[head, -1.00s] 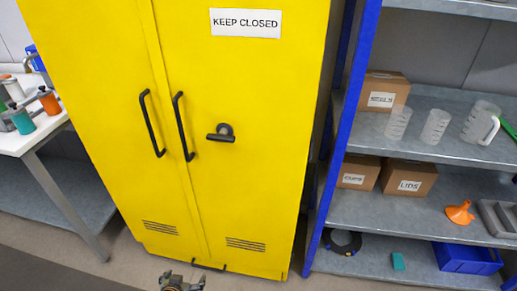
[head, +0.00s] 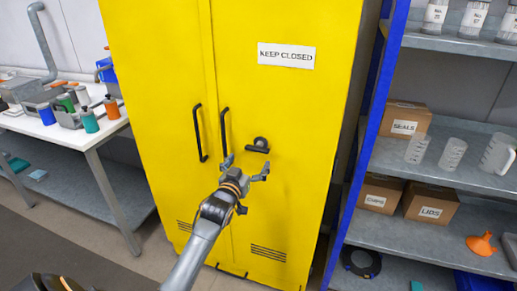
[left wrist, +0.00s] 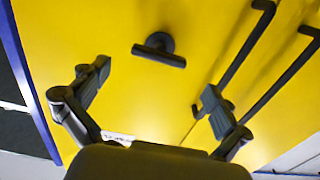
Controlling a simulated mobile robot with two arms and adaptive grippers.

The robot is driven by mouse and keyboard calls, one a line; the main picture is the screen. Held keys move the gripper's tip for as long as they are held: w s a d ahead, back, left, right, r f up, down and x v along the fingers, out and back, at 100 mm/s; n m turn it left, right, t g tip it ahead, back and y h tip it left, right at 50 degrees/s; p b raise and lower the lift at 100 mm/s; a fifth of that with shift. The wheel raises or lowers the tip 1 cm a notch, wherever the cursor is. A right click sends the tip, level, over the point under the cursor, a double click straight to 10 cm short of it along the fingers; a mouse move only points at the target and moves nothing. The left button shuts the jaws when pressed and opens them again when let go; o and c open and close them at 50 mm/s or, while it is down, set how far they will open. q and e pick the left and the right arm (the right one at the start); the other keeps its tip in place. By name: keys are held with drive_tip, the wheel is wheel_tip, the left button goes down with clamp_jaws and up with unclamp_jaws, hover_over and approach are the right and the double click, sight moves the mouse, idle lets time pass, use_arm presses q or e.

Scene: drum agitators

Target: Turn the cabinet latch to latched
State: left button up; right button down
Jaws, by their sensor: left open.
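The cabinet latch (head: 258,146) is a black handle on a round hub on the right door of the yellow cabinet (head: 285,105). Its bar lies nearly level, pointing left from the hub in the head view. My left gripper (head: 246,170) is open and empty, in front of the right door and just below the latch. In the left wrist view the latch (left wrist: 158,55) shows beyond the open fingers of my left gripper (left wrist: 150,92), apart from them. My right gripper is not in view.
Two long black door handles (head: 224,130) stand left of the latch, close to my left gripper. A shelf with boxes (head: 431,205) and clear beakers (head: 451,153) stands at the right. A table with bottles (head: 89,119) stands at the left. Both cabinet doors look closed.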

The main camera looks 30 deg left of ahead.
sight(256, 151)
use_arm(q)
drive_tip(key=x, duration=0.7)
drive_tip(key=shift+w, duration=0.15)
drive_tip(key=c, duration=1.1)
